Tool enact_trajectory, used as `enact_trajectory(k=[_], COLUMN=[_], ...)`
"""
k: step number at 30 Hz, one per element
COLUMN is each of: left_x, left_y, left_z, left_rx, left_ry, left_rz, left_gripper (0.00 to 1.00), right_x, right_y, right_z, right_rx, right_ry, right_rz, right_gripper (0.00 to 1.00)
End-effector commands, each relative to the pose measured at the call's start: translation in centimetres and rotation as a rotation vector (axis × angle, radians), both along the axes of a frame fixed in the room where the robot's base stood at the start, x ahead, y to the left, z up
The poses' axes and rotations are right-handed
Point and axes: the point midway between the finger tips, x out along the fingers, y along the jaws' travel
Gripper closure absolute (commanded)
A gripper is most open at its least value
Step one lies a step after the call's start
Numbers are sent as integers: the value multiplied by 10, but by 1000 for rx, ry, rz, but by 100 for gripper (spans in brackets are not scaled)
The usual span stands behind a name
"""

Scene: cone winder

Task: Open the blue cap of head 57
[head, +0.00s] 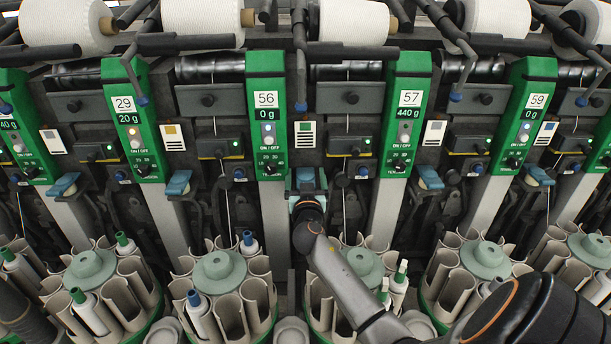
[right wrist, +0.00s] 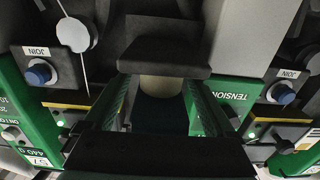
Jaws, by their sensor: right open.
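My right gripper (head: 307,182) is open, low between panels 56 and 57, where the row of caps would have another one; the gripper hides most of that spot. In the right wrist view a dark block (right wrist: 165,57) with a pale round piece (right wrist: 163,88) below it lies just ahead of the jaws. I cannot tell whether they touch. My left gripper is not in view.
Panel 56 (head: 266,112) stands left of my right gripper. Further blue caps (head: 178,182) sit along the row. Round holders with tubes (head: 220,270) fill the front, close under my arm. White yarn packages (head: 355,20) hang above. Blue JOIN buttons (right wrist: 38,74) flank the gripper.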

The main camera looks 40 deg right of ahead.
Motion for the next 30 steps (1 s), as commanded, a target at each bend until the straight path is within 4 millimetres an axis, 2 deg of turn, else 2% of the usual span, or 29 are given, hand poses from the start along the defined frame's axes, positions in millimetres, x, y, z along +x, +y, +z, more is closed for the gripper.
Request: enact_trajectory(k=[6, 30], left_x=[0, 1], left_y=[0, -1], left_z=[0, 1], left_rx=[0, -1], left_ry=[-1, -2], left_rz=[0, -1], left_gripper=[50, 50], right_x=[0, 0], right_y=[0, 0], right_z=[0, 0], right_rx=[0, 0], right_ry=[0, 0], right_rz=[0, 0], right_gripper=[11, 100])
